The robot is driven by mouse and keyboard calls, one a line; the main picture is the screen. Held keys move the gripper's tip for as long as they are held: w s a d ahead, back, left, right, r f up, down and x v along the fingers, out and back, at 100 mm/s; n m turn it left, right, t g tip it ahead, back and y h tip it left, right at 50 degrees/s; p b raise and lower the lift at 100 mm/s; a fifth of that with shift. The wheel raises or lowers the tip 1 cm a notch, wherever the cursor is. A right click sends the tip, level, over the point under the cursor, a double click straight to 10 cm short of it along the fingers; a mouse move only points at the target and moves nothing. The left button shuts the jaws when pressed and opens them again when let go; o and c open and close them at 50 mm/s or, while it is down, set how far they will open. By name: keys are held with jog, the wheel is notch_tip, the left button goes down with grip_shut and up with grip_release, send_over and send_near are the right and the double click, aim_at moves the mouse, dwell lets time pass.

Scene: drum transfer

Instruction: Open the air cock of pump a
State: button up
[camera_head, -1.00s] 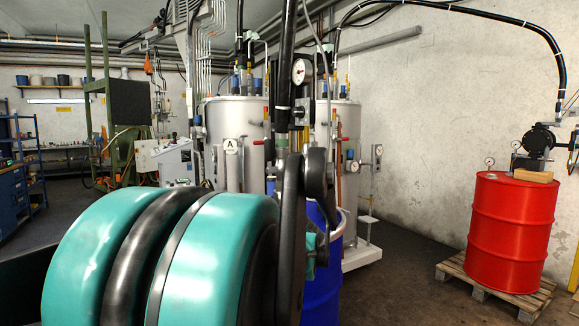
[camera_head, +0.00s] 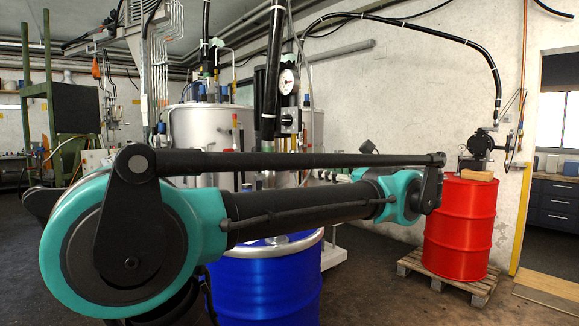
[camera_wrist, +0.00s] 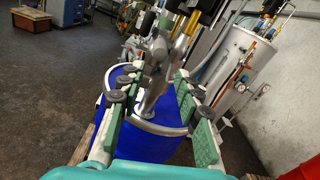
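A pump with a black upright cylinder and a round white gauge (camera_head: 289,80) stands over the blue drum (camera_head: 262,285) in the head view. My arm crosses in front and hides the pump's lower part. In the wrist view my gripper (camera_wrist: 158,82) is open, its green-padded fingers spread wide with nothing held. The blue drum (camera_wrist: 150,145) and the pump's silver tube (camera_wrist: 160,75) show beyond and between the fingers. I cannot make out the air cock for certain in either view. My gripper is not clearly visible in the head view.
Large grey tanks (camera_head: 210,130) with pipes and hoses stand behind the pump; a tank (camera_wrist: 240,65) also shows at right in the wrist view. A red drum (camera_head: 462,225) stands on a wooden pallet (camera_head: 440,275) at right. Open floor (camera_wrist: 50,80) lies left of the blue drum.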

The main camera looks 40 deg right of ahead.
jog(key=w, duration=0.5)
jog(key=w+a, duration=0.1)
jog(key=w, duration=1.1)
jog(key=shift+w+a, duration=0.15)
jog(key=shift+c, duration=0.4)
grip_shut()
